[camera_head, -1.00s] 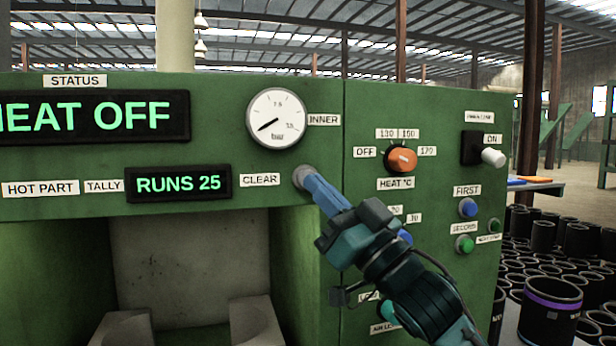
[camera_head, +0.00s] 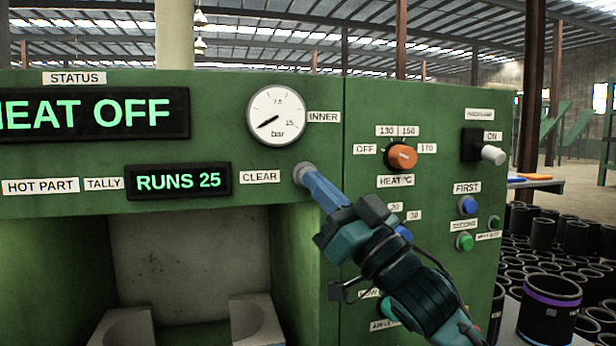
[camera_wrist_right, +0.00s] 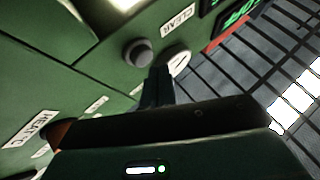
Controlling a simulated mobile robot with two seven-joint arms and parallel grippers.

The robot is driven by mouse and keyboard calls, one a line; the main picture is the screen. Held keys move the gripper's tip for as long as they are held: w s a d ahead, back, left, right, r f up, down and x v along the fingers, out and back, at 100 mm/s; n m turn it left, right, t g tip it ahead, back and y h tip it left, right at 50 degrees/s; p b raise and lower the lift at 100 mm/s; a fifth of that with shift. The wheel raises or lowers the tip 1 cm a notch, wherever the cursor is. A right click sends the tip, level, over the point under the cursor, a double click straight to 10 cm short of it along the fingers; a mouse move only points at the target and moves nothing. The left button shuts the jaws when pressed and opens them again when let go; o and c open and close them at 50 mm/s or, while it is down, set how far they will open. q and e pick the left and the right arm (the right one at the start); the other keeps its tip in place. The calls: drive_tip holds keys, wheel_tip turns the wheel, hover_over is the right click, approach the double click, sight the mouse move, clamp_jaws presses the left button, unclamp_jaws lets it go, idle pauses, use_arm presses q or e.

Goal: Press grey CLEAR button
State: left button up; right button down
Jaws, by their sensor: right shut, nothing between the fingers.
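The grey CLEAR button (camera_head: 299,174) is on the green panel, right of the CLEAR label (camera_head: 260,177). It is partly hidden behind the tip of my right gripper (camera_head: 311,178). In the right wrist view the round grey button (camera_wrist_right: 138,52) shows beside the shut fingertips (camera_wrist_right: 159,74). My right gripper is shut and empty, with its tip at or very close to the button; I cannot tell whether they touch. The tally display (camera_head: 179,181) reads RUNS 25. My left gripper is not in view.
A pressure gauge (camera_head: 276,116) sits just above the button. To the right are an orange heat knob (camera_head: 402,157), a white-tipped switch (camera_head: 493,156), a blue button (camera_head: 467,206) and a green button (camera_head: 465,242). Black sleeves (camera_head: 549,308) stand at the far right.

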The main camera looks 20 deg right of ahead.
idle(1.2)
drive_tip(key=shift+w, duration=0.45)
drive_tip(key=shift+w+p, duration=0.3)
drive_tip(key=shift+p, duration=0.05)
idle(0.3)
idle(0.4)
drive_tip(key=shift+s, duration=0.75)
drive_tip(key=shift+s+d, duration=0.1)
drive_tip(key=shift+s, duration=2.4)
